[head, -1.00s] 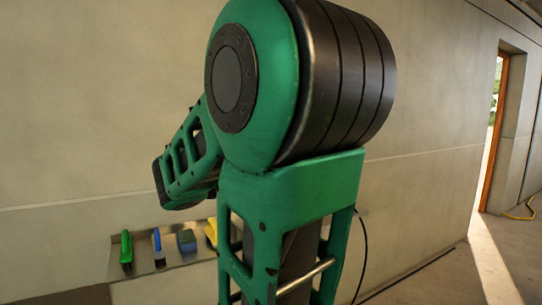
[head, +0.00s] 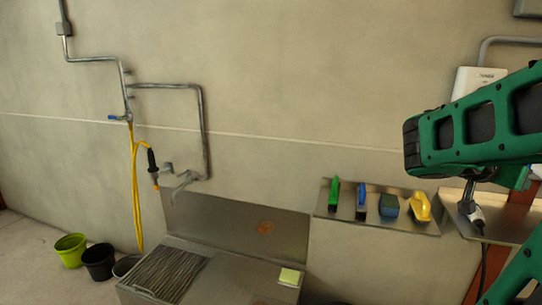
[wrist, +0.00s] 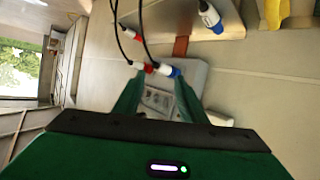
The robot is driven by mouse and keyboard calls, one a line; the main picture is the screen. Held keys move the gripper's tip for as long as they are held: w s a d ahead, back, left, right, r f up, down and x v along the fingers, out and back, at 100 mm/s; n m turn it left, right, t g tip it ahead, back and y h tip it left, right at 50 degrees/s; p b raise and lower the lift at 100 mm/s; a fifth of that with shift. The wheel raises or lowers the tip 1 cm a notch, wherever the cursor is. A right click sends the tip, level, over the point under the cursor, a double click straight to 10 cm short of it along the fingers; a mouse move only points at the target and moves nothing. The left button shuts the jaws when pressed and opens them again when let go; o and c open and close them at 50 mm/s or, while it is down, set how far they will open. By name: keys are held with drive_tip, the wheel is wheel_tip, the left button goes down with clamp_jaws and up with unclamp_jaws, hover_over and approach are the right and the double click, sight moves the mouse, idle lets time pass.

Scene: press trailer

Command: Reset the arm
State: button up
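My arm (head: 480,125) is green with dark parts and enters the head view from the right edge, in front of the wall. The gripper end cannot be made out in the head view. In the wrist view my gripper (wrist: 157,85) shows two green fingers set apart, with no object visibly held between them.
A metal sink (head: 215,262) stands against the wall, with a shelf (head: 345,218) of brushes and a yellow-handled tool (head: 419,207) to its right. A white box (head: 476,80) is on the wall behind my arm. Buckets (head: 99,261) stand at the left on open floor.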

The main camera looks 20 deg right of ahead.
drive_tip(key=w+a+f+n+t+y, duration=0.1)
drive_tip(key=a+f+n+y, duration=0.6)
drive_tip(key=a+f, duration=1)
drive_tip(key=a+y, duration=0.3)
drive_tip(key=shift+w+a+y, duration=0.15)
drive_tip(key=shift+w+y, duration=0.05)
drive_tip(key=shift+y, duration=0.1)
drive_tip(key=s+a+n+y, duration=0.1)
drive_tip(key=a, duration=0.2)
drive_tip(key=s+a+f+n+y, duration=0.1)
drive_tip(key=a, duration=0.2)
drive_tip(key=s+a+n+g+y, duration=0.1)
drive_tip(key=a, duration=0.1)
drive_tip(key=shift+a+f+n, duration=0.25)
drive_tip(key=shift+a+n, duration=0.05)
drive_tip(key=shift+a, duration=0.1)
drive_tip(key=shift+c, duration=0.9)
drive_tip(key=shift+a, duration=0.15)
